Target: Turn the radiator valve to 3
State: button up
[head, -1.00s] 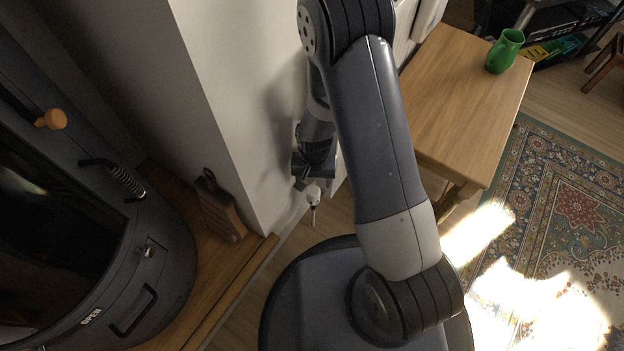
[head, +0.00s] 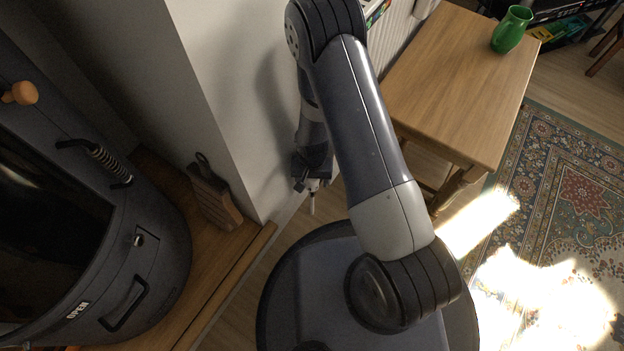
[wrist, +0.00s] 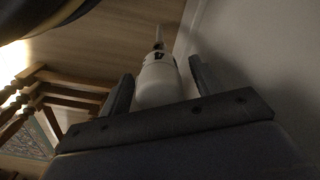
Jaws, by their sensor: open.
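The white radiator valve (wrist: 158,82) sits between the two fingers of my gripper (wrist: 162,84) in the wrist view, with a thin pipe running on beyond it. My gripper is open, with a finger on each side of the white head; I cannot tell whether either finger touches it. Dark marks show on the valve's far part, but no number is readable. In the head view my gripper (head: 308,180) is low beside the wall, and the valve (head: 313,186) is mostly hidden by it.
The white wall (head: 225,100) is close beside my gripper. A wooden table (head: 455,85) with a green jug (head: 511,30) stands to the right. A patterned rug (head: 570,190) lies at right.

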jog(key=c, duration=1)
jog(key=shift+n+b, duration=0.3)
jog(key=shift+n, duration=1.3)
jog(key=o, duration=1)
jog(key=shift+r, duration=0.1)
notch_tip(320, 180, up, 11)
jog(key=p, duration=0.4)
